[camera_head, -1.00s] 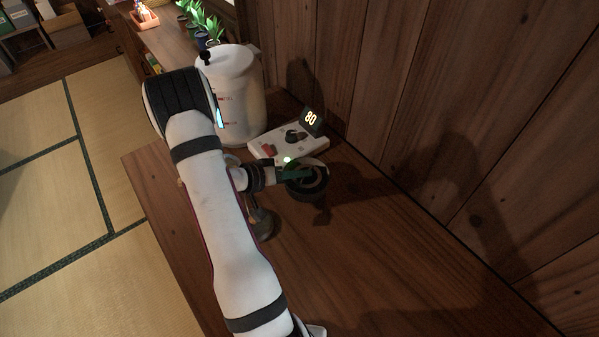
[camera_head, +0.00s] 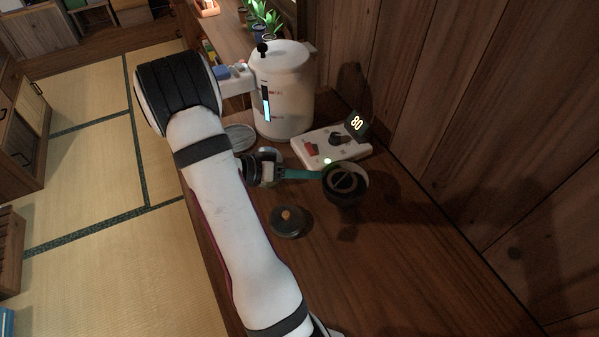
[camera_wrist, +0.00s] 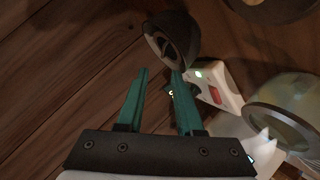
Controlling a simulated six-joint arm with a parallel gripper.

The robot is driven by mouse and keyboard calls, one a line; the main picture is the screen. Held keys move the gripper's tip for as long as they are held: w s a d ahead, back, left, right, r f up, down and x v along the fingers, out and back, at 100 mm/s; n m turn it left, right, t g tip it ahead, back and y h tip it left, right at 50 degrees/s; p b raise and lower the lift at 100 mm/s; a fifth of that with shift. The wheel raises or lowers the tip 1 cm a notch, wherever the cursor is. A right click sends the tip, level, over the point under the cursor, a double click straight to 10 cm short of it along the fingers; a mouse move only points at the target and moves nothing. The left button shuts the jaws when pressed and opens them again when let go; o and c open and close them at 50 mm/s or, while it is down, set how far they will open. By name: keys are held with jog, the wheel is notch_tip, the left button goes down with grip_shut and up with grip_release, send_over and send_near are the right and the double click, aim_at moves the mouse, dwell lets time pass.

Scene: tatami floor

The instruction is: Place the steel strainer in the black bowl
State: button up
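The black bowl (camera_head: 346,196) stands on the wooden counter right of my gripper (camera_head: 322,174), and also shows at the top of the wrist view (camera_wrist: 187,32). A pale curved rim with a bar across shows inside it (camera_head: 344,181); it looks like the steel strainer, but the shape is too dark to be sure. In the wrist view my gripper (camera_wrist: 160,74) has its two teal fingers apart, with bare counter between them. The right fingertip appears close to the bowl's rim; I cannot tell whether it touches.
A white control panel (camera_head: 350,152) with a red switch and a display reading 80 stands behind the bowl. A large white kettle (camera_head: 290,95) stands behind it. A dark lid (camera_head: 290,222) lies in front. A round grey disc (camera_head: 238,138) lies left. The front right counter is clear.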

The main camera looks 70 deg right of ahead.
jog(key=w+a+r+n+t+h, duration=0.1)
jog(key=w+a+r+t, duration=0.15)
jog(key=w+t, duration=0.55)
jog(key=w+a+r+n+t+h, duration=0.1)
jog(key=w+r+t, duration=0.2)
jog(key=w, duration=0.9)
jog(key=w+a+r+n+t+y, duration=0.3)
jog(key=w+a+t+y, duration=0.15)
jog(key=a, duration=0.55)
jog(key=w+a+r+n+t+y, duration=0.3)
jog(key=w+a, duration=0.2)
jog(key=a, duration=0.4)
jog(key=s+a+n+g+y, duration=0.45)
jog(key=s+a, duration=0.85)
jog(key=a, duration=0.4)
jog(key=s+g, duration=0.4)
jog(key=s, duration=1)
jog(key=shift+d+f+h, duration=0.25)
jog(key=shift+d+h, duration=0.05)
